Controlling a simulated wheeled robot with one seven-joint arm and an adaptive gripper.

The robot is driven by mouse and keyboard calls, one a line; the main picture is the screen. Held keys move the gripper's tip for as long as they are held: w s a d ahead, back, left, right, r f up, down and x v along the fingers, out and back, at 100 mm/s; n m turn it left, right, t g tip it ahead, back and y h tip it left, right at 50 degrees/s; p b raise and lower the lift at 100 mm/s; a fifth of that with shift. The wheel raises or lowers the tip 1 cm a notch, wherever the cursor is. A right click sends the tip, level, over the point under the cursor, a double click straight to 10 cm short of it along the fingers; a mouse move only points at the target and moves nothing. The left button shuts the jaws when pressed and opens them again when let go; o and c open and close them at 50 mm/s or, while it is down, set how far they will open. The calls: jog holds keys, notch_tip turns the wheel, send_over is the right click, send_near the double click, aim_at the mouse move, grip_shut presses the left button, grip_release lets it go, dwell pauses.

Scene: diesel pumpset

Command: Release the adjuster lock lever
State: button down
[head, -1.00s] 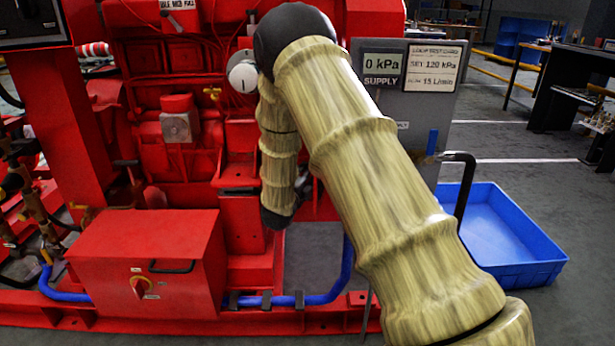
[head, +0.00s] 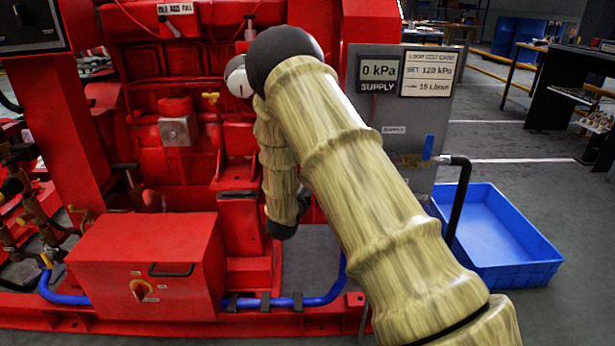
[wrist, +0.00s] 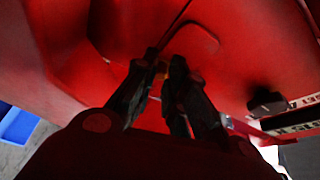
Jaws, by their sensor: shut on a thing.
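In the wrist view my gripper (wrist: 160,76) has its two dark fingers close together against the red machine. They are shut on a small, dim part with a yellowish spot between the tips. This may be the adjuster lock lever, but the fingers cover most of it and its shape is not clear. A thin dark line runs up from the fingertips across the red surface. In the head view my arm hides the gripper and whatever it holds, in front of the red pumpset (head: 240,232).
A black knob (wrist: 267,102) sits right of the fingers. A red box (head: 145,262) with a rotary switch stands low at the left. A grey supply panel (head: 408,120) reads 0 kPa. A blue tray (head: 495,278) lies on the floor at the right.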

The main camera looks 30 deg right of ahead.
jog(key=c, duration=1.5)
grip_release()
jog(key=shift+o, duration=0.2)
jog(key=v, duration=1.2)
